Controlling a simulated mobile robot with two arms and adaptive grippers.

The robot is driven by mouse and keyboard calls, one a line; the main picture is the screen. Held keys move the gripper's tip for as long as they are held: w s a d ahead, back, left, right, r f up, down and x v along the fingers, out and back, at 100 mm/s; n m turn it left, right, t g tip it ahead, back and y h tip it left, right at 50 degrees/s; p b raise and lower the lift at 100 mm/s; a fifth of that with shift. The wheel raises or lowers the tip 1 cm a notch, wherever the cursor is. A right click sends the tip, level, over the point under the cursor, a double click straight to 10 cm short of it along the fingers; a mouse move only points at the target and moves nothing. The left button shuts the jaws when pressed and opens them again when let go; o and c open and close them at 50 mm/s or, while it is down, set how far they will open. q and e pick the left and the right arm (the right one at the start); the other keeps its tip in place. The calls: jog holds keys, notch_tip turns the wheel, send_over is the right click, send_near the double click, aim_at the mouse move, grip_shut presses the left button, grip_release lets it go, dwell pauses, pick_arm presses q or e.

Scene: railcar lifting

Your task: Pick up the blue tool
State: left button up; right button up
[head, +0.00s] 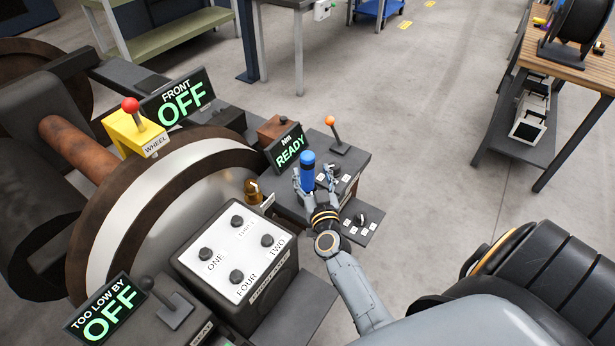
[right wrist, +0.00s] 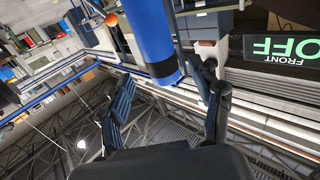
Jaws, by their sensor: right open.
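The blue tool (head: 307,172) is an upright blue cylinder with a darker blue band, over the console by the READY display. My right gripper (head: 311,184) is open, with its fingers around the tool's lower part. In the right wrist view the blue tool (right wrist: 152,40) comes down from the top, between the two spread fingers (right wrist: 165,78) but beyond their tips. I cannot tell whether a finger touches it. The tool's lower end is hidden behind my gripper in the head view. My left gripper is not in view.
The READY display (head: 289,149) and an orange-knobbed lever (head: 333,132) stand close to the tool. A panel with several black knobs (head: 238,250) is at the lower left. A yellow wheel box (head: 135,132) stands by the large wheel. A wooden table (head: 570,66) is at the right, past open floor.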

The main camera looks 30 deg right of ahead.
aim_at(309, 165)
jog(key=x, duration=0.3)
jog(key=b+x, duration=0.1)
jog(key=x, duration=0.1)
jog(key=shift+w+r, duration=0.1)
jog(key=shift+r, duration=0.2)
jog(key=shift+a, duration=0.1)
jog(key=shift+c, duration=0.6)
jog(key=shift+r, duration=0.1)
grip_shut()
notch_tip(309, 165, up, 10)
jog(key=p, duration=1.1)
